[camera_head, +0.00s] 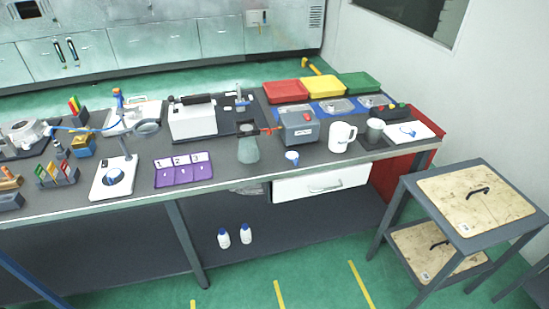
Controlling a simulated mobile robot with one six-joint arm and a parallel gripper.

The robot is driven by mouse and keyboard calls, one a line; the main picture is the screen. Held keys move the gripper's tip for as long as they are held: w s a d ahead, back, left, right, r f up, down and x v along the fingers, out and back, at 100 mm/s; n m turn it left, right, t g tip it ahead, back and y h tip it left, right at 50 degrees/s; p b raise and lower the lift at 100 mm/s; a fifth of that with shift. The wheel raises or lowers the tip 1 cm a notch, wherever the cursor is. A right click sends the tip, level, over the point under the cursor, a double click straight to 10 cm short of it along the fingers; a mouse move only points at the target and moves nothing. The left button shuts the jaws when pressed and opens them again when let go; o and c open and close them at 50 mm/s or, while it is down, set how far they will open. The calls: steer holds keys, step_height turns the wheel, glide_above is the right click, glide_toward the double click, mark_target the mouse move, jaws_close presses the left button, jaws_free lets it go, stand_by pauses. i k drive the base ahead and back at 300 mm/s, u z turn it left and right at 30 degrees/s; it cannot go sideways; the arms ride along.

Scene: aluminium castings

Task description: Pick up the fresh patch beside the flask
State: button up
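A grey, cone-shaped vessel (248,149) that looks like the flask stands upright near the front middle of the long bench. A small blue-and-white piece (292,157) lies to its right, near the bench's front edge. It is too small to tell whether this is the fresh patch, and I make out no other clear patch beside the flask. My gripper is not in view.
The dark bench (225,185) is crowded. A purple tray (183,176) numbered 1, 2, 3 is left of the flask. A grey box (299,128), white jug (342,137) and grey beaker (375,131) stand to the right. Green floor is clear in front.

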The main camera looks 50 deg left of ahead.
mark_target(293, 156)
steer(key=u, duration=0.3)
steer(key=k, duration=0.25)
steer(key=u, duration=2.9)
steer(key=k, duration=0.65)
steer(key=z, duration=0.3)
steer(key=i, duration=0.8)
steer(key=z, duration=0.1)
